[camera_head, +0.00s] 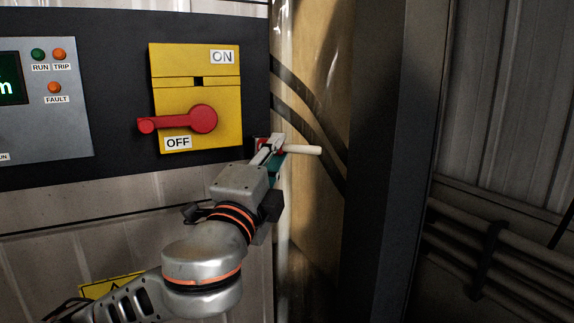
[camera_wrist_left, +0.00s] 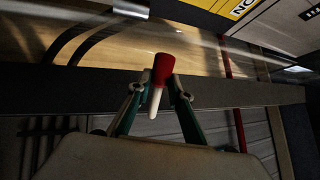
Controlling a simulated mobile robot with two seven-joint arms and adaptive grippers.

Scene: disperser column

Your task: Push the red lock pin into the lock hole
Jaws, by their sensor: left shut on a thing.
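The lock pin has a red end and a white shaft. My left gripper (camera_head: 270,148) is shut on the pin (camera_head: 303,150), whose white shaft points right in the head view. In the left wrist view the pin's red end (camera_wrist_left: 162,68) stands between the fingertips (camera_wrist_left: 156,87). A yellow switch panel (camera_head: 170,64) has a small dark square hole (camera_head: 198,81) in its middle, above the red handle (camera_head: 190,121). The handle lies level, above the OFF label. The gripper is below and right of the hole, apart from the panel. My right gripper is not in view.
A grey control box (camera_head: 60,130) with lamps and a display is left of the switch. A dark upright post (camera_head: 385,150) and a tan column (camera_head: 310,60) with dark bands stand to the right. Pipes (camera_head: 510,265) run along the lower right wall.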

